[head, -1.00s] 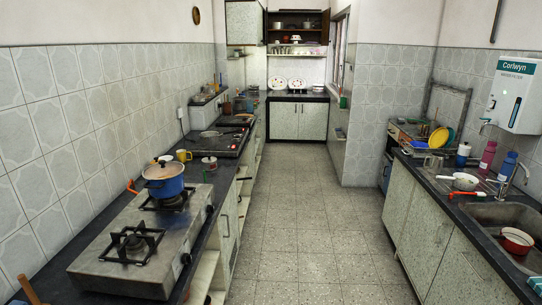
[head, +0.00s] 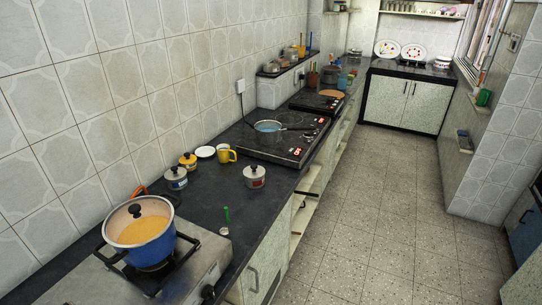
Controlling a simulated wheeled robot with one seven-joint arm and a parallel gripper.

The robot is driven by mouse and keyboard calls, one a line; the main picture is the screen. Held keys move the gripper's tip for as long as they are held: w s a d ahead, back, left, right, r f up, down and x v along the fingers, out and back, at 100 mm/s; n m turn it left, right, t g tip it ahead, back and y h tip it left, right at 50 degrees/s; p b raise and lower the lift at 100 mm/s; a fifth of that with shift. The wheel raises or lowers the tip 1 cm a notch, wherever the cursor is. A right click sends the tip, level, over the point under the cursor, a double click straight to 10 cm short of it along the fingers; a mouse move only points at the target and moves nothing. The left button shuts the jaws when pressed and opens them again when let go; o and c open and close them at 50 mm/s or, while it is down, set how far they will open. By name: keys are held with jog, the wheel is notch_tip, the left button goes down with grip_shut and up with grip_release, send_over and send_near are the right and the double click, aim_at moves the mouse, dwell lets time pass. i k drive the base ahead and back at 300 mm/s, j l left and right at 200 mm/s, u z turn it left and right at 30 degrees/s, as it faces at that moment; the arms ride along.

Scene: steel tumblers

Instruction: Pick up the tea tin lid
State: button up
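Several small tins with dark-knobbed lids stand on the dark left counter. A silver tin with a red label (head: 254,178) stands nearest the front edge. A silver tin with a bluish label (head: 176,179) is nearer the wall, and a yellowish tin (head: 188,162) stands just behind it. Each appears to have its lid on. The labels are too small to read, so I cannot tell which is the tea tin. My gripper is not in view.
A blue pot (head: 145,250) sits on the gas stove (head: 205,262) in front. A yellow mug (head: 226,153) and white saucer (head: 205,152) stand behind the tins. A pan (head: 268,126) is on the black cooktop. A small green item (head: 226,214) lies near the stove. The floor (head: 375,235) is clear.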

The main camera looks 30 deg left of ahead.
aim_at(253, 171)
jog(key=i+l+u, duration=0.1)
jog(key=i+u, duration=0.25)
jog(key=i, duration=0.2)
jog(key=i+l+u, duration=0.3)
jog(key=i, duration=0.25)
jog(key=i+u, duration=0.15)
jog(key=u, duration=0.3)
jog(key=i+l+u, duration=0.1)
jog(key=u, duration=0.35)
jog(key=i+l+u, duration=0.15)
jog(key=u, duration=0.25)
jog(key=i+l+u, duration=0.2)
jog(key=u, duration=0.25)
jog(key=i+l+u, duration=0.1)
jog(key=u, duration=0.35)
jog(key=i+l+u, duration=0.1)
jog(key=l+u, duration=0.25)
jog(key=i+l+u, duration=0.1)
jog(key=u, duration=0.25)
